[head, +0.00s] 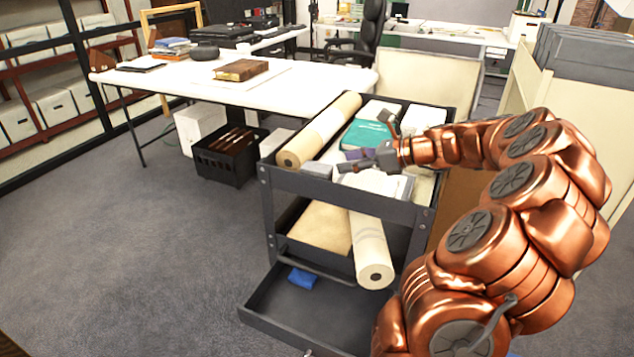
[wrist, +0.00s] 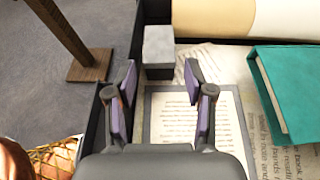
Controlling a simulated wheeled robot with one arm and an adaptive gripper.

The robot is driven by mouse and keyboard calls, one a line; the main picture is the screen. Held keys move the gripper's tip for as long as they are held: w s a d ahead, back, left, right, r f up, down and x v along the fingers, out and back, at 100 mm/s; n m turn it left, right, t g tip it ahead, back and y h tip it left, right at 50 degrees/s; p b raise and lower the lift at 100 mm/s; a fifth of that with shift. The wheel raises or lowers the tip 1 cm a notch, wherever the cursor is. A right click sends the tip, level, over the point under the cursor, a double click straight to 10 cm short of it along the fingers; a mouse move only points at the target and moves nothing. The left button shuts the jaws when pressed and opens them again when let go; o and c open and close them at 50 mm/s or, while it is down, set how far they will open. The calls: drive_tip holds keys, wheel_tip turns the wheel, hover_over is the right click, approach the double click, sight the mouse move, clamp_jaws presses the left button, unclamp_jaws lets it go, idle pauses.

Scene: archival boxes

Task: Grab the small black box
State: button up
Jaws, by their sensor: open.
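My gripper (head: 366,142) is open and empty over the top tray of a dark grey cart (head: 345,193). In the wrist view its two fingertips (wrist: 160,72) stand apart. A small box (wrist: 158,45) sits in the tray's corner, just beyond the gap between the fingertips and not between them. I cannot tell how high the fingers are above the tray.
A framed printed page (wrist: 190,118) lies under my gripper. A teal book (wrist: 288,90) is on the right and a rolled paper (head: 318,130) lies along the tray's left side. A black crate (head: 230,157) stands on the floor by the white table (head: 285,88). The carpet at left is clear.

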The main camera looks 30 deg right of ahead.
sight(322, 168)
drive_tip(key=shift+f+b+x, duration=0.15)
drive_tip(key=shift+b+x, duration=0.15)
drive_tip(key=shift+x, duration=1.6)
drive_tip(key=shift+f+b+x, duration=0.2)
drive_tip(key=shift+b+x, duration=0.05)
drive_tip(key=shift+x, duration=1.7)
drive_tip(key=shift+s, duration=0.2)
drive_tip(key=shift+c, duration=0.2)
drive_tip(key=c, duration=0.8)
